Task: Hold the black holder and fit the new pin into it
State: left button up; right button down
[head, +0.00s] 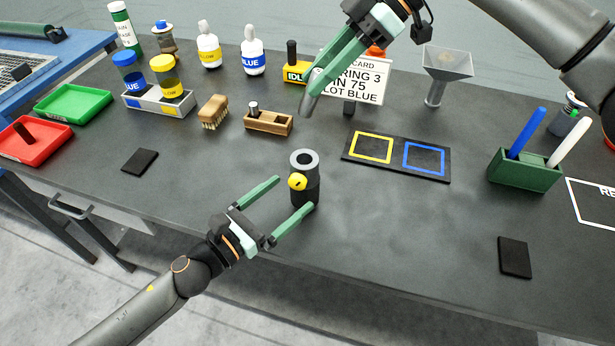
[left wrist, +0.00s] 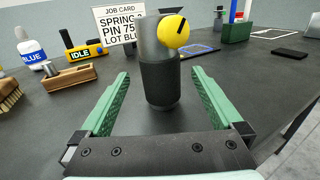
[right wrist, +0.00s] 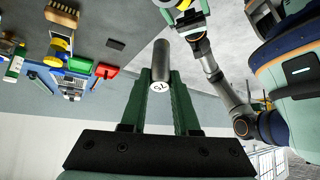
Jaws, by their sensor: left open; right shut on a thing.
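The black holder (head: 304,190) stands upright on the bench, with an open round bore on top and a yellow knob (head: 297,181) on its side. My left gripper (head: 295,194) is open, its fingers reaching low toward either side of the holder. In the left wrist view the holder (left wrist: 160,85) stands between and just beyond the fingers, apart from them. My right gripper (head: 316,92) is up behind the holder, shut on a grey pin; in the right wrist view the pin (right wrist: 161,62) shows an end marked 75.
A wooden block (head: 268,123) and brush (head: 213,112) lie behind left. A job card (head: 348,82) reads spring 3, pin 75, lot blue. A mat (head: 395,158) with yellow and blue squares lies right. A red tray (head: 35,150) holds a dark piece. Bench around the holder is clear.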

aim_at(314, 175)
pick_arm(q)
jog(key=x, duration=0.8)
jog(key=shift+w+d, duration=0.15)
jog(key=shift+c, duration=0.2)
jog(key=shift+f, duration=0.1)
grip_shut()
dwell(0.3)
jog(key=shift+o, duration=0.2)
grip_release()
grip_shut()
dwell(0.9)
dwell(0.7)
dwell(0.9)
